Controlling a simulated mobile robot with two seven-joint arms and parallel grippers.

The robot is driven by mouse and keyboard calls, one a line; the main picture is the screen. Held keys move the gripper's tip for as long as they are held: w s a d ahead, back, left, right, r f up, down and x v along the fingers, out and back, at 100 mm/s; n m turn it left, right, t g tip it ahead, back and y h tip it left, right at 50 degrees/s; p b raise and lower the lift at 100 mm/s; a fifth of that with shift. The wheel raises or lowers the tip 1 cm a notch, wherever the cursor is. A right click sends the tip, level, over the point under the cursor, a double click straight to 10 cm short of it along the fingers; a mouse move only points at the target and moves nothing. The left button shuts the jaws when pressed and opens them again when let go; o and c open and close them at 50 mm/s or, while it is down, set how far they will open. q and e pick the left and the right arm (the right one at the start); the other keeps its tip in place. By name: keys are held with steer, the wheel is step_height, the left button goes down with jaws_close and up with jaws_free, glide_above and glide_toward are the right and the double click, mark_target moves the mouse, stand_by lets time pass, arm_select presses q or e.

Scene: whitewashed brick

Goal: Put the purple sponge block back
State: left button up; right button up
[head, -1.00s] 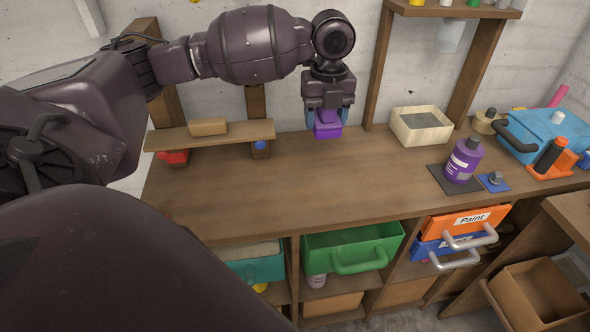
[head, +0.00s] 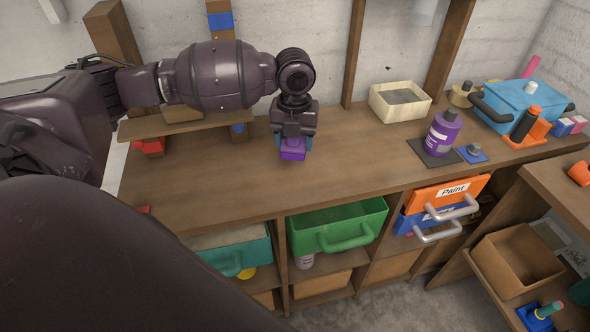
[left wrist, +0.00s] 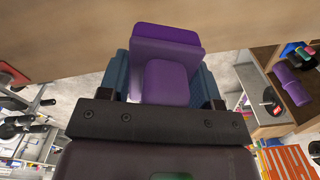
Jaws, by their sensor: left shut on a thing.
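The purple sponge block (head: 292,154) is between the fingers of my left gripper (head: 294,142), over the wooden workbench (head: 230,185). The left gripper is shut on it and points down. In the left wrist view the purple block (left wrist: 166,48) fills the space between the blue finger pads of the left gripper (left wrist: 165,80). I cannot tell whether the block touches the bench top. My right gripper is not in view.
A cream box (head: 400,102) stands at the back of the bench. A purple bottle (head: 442,132), a blue toolbox (head: 522,105) and an orange item stand to the right. A small raised shelf (head: 185,127) is at the left. Green (head: 337,225) and teal bins sit below. The middle of the bench is clear.

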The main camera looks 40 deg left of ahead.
mark_target(294, 178)
arm_select(q)
step_height(294, 178, down, 3)
steer(key=shift+r, duration=0.1)
steer(key=shift+f, duration=0.7)
step_height(294, 178, down, 5)
steer(key=shift+f+b, duration=0.15)
steer(key=shift+b, duration=0.3)
steer(key=o, duration=1)
steer(key=shift+o, duration=0.2)
